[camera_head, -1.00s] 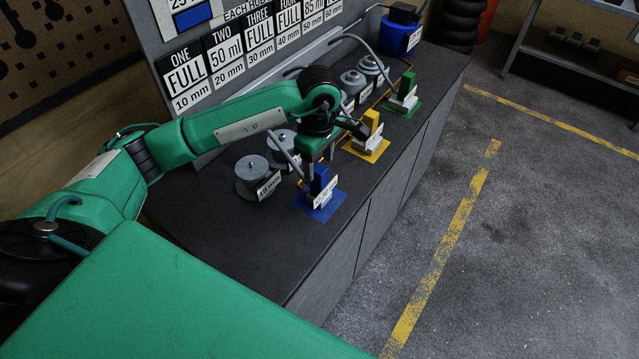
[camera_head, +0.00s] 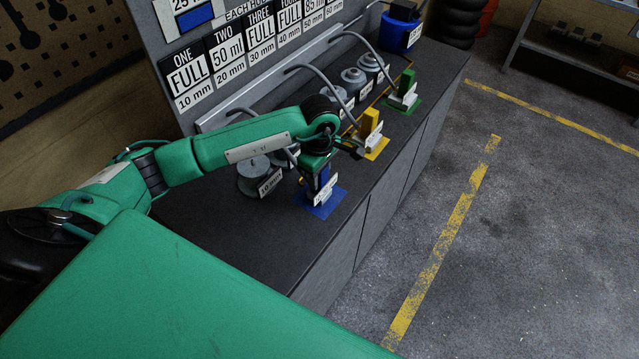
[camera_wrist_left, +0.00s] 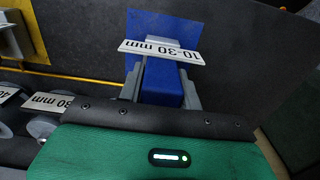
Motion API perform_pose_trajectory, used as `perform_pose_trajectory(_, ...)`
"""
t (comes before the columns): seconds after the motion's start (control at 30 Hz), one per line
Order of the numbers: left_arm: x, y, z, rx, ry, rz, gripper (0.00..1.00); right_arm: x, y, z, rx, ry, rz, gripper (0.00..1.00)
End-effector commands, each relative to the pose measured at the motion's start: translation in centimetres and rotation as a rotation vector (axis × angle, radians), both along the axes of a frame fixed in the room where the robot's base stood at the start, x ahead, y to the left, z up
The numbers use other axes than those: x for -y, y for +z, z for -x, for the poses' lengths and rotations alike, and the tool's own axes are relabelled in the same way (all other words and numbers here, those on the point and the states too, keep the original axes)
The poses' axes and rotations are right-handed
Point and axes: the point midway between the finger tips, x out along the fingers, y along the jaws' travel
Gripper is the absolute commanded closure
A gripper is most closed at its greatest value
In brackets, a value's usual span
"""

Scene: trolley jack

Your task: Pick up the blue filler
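The blue filler (camera_head: 324,182) stands upright on a blue square mat (camera_head: 314,210) near the bench's front edge, with a white "10-30 mm" label on it. My left gripper (camera_head: 317,174) is directly above and around its upper part, pointing down. In the left wrist view the blue filler (camera_wrist_left: 165,83) lies between the two grey fingers of my left gripper (camera_wrist_left: 161,78), one on each side. The fingers look open; whether they touch it is hard to tell. My right gripper is not in view.
A yellow filler (camera_head: 370,122) and a green filler (camera_head: 406,84) stand farther back on the bench. Grey lidded pots (camera_head: 252,177) with mm labels and curved grey pipes stand behind. A blue bucket (camera_head: 399,34) is at the far end. The bench's near left is clear.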

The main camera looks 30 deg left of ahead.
Motion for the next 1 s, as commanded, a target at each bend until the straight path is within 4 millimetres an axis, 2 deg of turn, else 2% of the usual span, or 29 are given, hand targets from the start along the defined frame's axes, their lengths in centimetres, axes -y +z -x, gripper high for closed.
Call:
perform_pose_trajectory(0.03, 0.0, 0.0, 0.0, 0.000, 0.000, 0.000, 0.75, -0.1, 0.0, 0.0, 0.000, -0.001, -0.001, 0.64)
perform_pose_trajectory(0.17, 0.0, 0.0, 0.0, 0.000, 0.000, 0.000, 1.00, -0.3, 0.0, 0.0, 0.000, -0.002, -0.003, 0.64)
perform_pose_trajectory(0.67, 0.0, 0.8, -0.1, 0.005, 0.000, 0.002, 1.00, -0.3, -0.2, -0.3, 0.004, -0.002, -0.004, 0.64)
perform_pose_trajectory(0.87, -0.1, 3.1, -0.2, 0.008, -0.001, 0.000, 1.00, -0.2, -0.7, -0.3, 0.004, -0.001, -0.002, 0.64)
perform_pose_trajectory(1.0, 0.0, 6.1, -0.2, 0.010, -0.002, 0.000, 1.00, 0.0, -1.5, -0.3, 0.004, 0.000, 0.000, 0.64)
